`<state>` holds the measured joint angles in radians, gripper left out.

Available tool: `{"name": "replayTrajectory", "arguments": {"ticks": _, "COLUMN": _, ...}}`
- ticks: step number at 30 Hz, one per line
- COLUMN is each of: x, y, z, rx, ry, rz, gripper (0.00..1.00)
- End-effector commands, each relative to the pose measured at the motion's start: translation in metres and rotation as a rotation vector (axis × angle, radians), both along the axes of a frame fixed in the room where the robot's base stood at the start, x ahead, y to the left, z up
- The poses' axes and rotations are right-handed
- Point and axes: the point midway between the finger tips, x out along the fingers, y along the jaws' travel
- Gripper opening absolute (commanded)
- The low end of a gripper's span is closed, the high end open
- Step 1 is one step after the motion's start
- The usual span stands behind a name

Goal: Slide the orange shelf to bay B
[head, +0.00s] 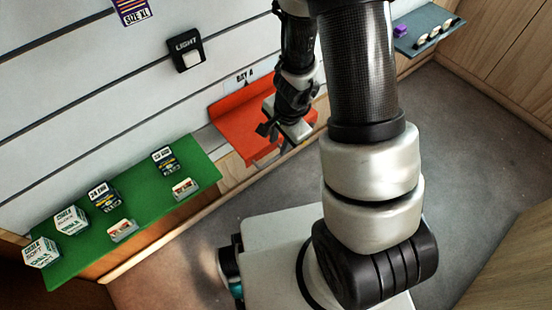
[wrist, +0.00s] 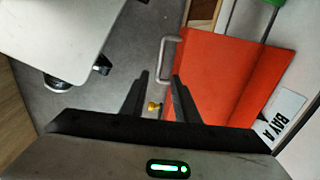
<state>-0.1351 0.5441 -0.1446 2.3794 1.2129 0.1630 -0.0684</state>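The orange shelf (head: 232,122) is on the slatted wall, under a label (head: 245,75) that reads like BAY A. The wrist view shows the orange shelf (wrist: 225,75) with a bare top and a BAY A label (wrist: 284,112) behind it. A grey bar handle (wrist: 169,58) stands out from its front edge, and a small brass knob (wrist: 153,106) shows below. My gripper (head: 266,131) is at the shelf's front side. In the wrist view my gripper (wrist: 158,76) is open, with the handle's lower end between its fingertips in the picture. I cannot tell whether they touch.
A green shelf (head: 130,205) with several small boxes hangs left of the orange one. A grey-blue shelf (head: 425,27) with small items is at the far right. A light switch (head: 187,53) is above. Grey floor (head: 480,130) is open at right.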

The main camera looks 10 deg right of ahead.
Motion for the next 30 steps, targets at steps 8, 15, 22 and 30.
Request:
{"name": "replayTrajectory", "arguments": {"ticks": 8, "x": 0.009, "y": 0.004, "z": -0.061, "rx": 0.0, "ry": 0.001, "rz": 0.0, "gripper": 0.28}}
{"name": "replayTrajectory", "arguments": {"ticks": 15, "x": 0.013, "y": 0.006, "z": -0.079, "rx": -0.001, "ry": -0.001, "rz": 0.001, "gripper": 0.28}}
{"name": "replayTrajectory", "arguments": {"ticks": 22, "x": 0.014, "y": 0.007, "z": -0.079, "rx": 0.0, "ry": -0.001, "rz": 0.001, "gripper": 0.28}}
{"name": "replayTrajectory", "arguments": {"ticks": 30, "x": 0.013, "y": 0.007, "z": -0.079, "rx": 0.0, "ry": -0.001, "rz": 0.001, "gripper": 0.0}}
